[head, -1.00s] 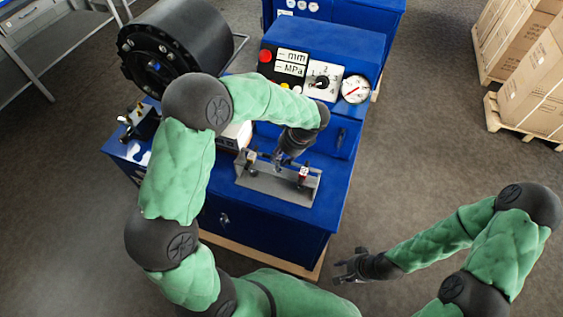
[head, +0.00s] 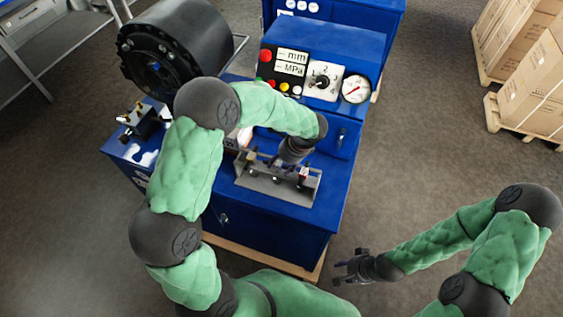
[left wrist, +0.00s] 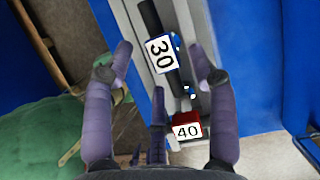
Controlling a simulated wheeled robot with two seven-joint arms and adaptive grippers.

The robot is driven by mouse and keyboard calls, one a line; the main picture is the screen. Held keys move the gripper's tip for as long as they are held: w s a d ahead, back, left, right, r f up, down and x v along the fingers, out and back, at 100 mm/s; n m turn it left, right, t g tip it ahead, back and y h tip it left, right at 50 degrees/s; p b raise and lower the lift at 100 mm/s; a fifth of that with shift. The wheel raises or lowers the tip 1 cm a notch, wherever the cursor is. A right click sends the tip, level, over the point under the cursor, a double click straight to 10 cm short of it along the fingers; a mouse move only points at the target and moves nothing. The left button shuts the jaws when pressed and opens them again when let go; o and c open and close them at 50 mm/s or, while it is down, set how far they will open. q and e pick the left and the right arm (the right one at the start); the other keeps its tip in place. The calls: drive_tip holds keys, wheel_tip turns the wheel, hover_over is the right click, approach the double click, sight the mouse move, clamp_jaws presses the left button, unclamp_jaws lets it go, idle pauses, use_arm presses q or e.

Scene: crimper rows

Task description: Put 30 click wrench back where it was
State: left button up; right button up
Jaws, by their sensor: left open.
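The wrench with the white 30 tag (left wrist: 161,53) shows in the left wrist view, with a black handle running to the top of the picture. It lies along the grey metal rack (head: 262,188) on the blue machine. My left gripper (left wrist: 161,60) is open, with one finger on each side of the 30 tag. I cannot tell whether the fingers touch the wrench. In the head view my left gripper (head: 283,164) is over the rack and partly hides the wrench. My right gripper (head: 348,270) looks open and empty, away from the machine.
A red piece with a 40 tag (left wrist: 187,130) is close to the 30 wrench at the rack. The blue machine (head: 325,45) has a control panel behind the rack. A black cylinder (head: 175,45) stands at the back left. Cartons (head: 540,80) stand far right.

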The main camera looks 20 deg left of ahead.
use_arm(q)
drive_tip(key=shift+r, duration=0.25)
drive_tip(key=p+v, duration=0.1)
drive_tip(key=v, duration=1)
drive_tip(key=shift+d+r, duration=0.25)
drive_tip(key=shift+r, duration=0.05)
